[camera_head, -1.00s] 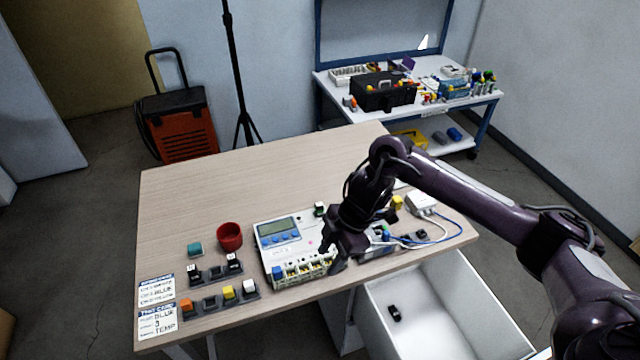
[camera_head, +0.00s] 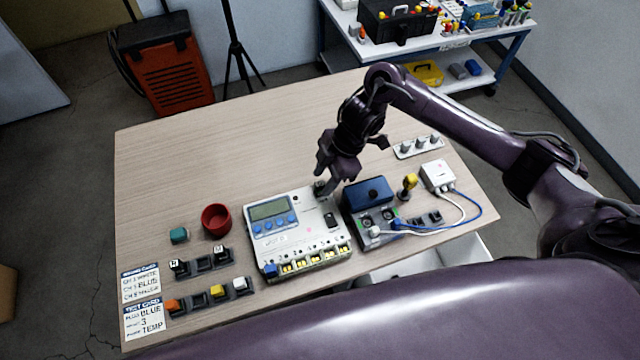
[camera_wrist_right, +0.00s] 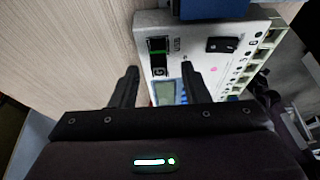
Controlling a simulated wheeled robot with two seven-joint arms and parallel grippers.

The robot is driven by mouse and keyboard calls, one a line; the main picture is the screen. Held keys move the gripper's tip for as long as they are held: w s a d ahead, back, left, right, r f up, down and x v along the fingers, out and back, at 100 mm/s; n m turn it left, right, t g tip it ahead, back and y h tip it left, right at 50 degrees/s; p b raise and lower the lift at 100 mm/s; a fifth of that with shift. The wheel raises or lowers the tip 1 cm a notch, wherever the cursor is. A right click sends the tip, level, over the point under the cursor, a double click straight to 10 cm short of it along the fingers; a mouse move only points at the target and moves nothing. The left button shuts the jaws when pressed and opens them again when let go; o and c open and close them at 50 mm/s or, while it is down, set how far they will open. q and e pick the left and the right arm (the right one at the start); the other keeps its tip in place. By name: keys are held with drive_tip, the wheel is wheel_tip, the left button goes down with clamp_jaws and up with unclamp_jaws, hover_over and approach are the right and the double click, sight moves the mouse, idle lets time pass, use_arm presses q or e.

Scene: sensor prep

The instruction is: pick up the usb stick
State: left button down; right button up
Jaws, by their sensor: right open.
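My left gripper is not in view.
A blue-topped box (camera_head: 369,195) stands just right of the meter. A red cup (camera_head: 216,221) and block racks are left. The table's back left is clear.

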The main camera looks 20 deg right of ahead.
sight(321, 183)
drive_tip(key=x, duration=0.3)
drive_tip(key=shift+w, duration=0.1)
drive_tip(key=shift+f, duration=0.15)
drive_tip(key=c, duration=0.5)
clamp_jaws()
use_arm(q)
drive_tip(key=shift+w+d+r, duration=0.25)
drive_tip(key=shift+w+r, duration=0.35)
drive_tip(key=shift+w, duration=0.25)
